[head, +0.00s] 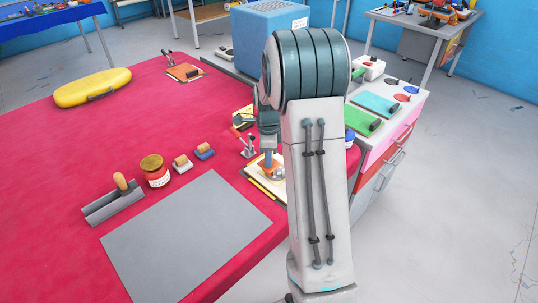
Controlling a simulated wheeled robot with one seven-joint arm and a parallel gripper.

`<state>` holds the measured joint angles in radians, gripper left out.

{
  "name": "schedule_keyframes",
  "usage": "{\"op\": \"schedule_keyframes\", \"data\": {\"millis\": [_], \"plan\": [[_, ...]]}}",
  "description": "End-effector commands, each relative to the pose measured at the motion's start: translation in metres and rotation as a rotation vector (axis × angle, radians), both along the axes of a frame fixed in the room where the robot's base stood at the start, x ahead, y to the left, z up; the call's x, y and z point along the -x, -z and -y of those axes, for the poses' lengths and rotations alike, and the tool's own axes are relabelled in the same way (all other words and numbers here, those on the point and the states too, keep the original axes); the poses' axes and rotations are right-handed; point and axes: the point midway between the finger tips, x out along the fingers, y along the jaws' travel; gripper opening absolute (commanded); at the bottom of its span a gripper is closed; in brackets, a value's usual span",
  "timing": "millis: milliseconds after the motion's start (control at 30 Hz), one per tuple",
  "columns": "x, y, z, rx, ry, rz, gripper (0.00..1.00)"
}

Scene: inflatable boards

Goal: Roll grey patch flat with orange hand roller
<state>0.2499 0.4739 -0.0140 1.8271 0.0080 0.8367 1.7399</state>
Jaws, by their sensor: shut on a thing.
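My gripper (268,150) points down over the right edge of the red table, partly hidden by my own arm. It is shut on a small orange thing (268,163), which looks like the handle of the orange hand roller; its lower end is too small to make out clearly. Below it lies a cream board (257,187) with a yellow edge and a greyish round shape, partly hidden by my arm. A large flat grey sheet (187,235) lies at the table's front. I cannot tell whether this sheet or the greyish shape is the grey patch.
A drawer cabinet (393,135) with coloured pads stands right. The table's middle is clear.

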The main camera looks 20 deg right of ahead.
Motion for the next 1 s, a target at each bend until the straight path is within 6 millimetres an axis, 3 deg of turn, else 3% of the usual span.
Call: {"op": "schedule_keyframes", "data": {"millis": [1000], "plan": [[-0.001,0.011,0.004,0.0,0.0,0.0,0.08]]}}
